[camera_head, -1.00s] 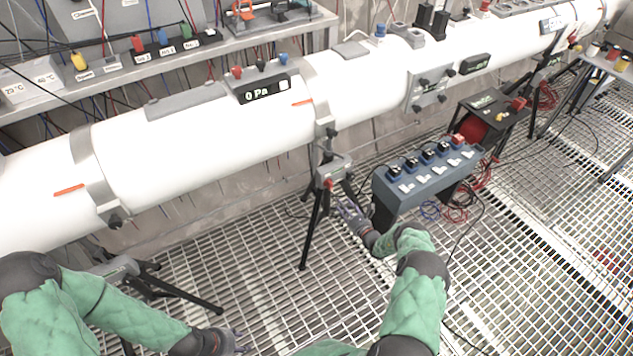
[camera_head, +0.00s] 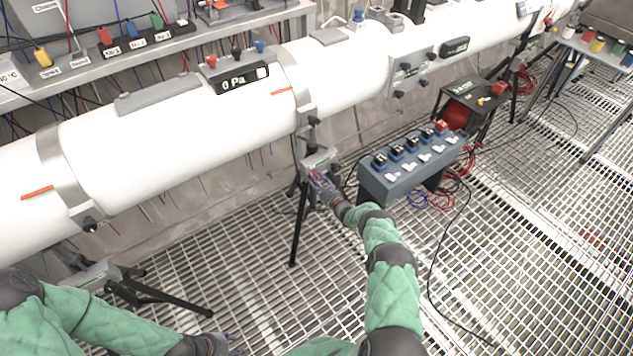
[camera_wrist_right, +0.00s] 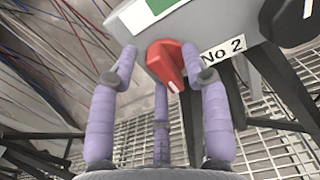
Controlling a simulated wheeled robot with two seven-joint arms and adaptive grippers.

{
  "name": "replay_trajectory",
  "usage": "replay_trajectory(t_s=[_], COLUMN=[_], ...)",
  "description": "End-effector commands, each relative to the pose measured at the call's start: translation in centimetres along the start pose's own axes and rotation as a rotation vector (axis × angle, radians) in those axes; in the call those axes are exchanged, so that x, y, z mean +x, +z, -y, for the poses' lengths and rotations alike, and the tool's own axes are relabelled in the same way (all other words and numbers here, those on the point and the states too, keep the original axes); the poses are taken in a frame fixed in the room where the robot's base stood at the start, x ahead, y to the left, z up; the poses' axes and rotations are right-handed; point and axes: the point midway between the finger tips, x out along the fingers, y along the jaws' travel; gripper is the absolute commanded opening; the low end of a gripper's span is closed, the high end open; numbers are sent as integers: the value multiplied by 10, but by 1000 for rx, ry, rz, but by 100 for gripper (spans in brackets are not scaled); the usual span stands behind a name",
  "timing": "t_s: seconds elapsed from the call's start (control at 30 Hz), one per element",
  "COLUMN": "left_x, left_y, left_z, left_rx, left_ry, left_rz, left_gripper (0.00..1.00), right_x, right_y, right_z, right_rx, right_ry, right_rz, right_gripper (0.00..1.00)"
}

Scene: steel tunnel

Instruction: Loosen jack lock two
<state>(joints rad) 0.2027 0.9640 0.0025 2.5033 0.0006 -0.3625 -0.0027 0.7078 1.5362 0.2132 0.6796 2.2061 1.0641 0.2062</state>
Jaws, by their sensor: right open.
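The red lock knob (camera_wrist_right: 167,65) of jack two sits on a grey jack head, beside a white "No 2" label (camera_wrist_right: 223,50) in the right wrist view. My right gripper (camera_wrist_right: 165,75) is open, with purple fingers on both sides of the knob; I cannot tell whether any finger touches it. In the head view, my right gripper (camera_head: 325,187) is at the jack head (camera_head: 318,160) under the white pipe and hides the knob there. My left gripper (camera_head: 222,345) is low at the bottom edge, away from the jack; its fingers are partly cut off.
The white pipe (camera_head: 180,125) runs across above the jack. A blue-grey switch box (camera_head: 410,180) stands just right of my right gripper, with cables (camera_head: 455,190) on the grating. Another jack (camera_head: 100,275) stands at lower left. Open grating (camera_head: 510,240) lies at right.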

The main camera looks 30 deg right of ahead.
Motion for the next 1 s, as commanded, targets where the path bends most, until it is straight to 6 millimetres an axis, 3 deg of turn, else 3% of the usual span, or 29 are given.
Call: replay_trajectory(t_s=[0.17, 0.37, 0.77, 1.0], left_x=[0, 0, 2, 9], left_y=[0, 0, 0, 0], left_z=[0, 0, 1, 3], left_rx=[0, 0, 0, 0], left_ry=[0, 0, 0, 0], left_rz=[0, 0, 0, 0], left_gripper=[40, 40, 40, 40], right_x=[0, 0, 0, 1], right_y=[1, 1, 1, -1], right_z=[0, 0, 1, 0], right_rx=[-1, -1, -40, -177], right_ry=[0, 0, 0, -1], right_rz=[1, 1, 2, 2], right_gripper=[48, 0, 0, 0])
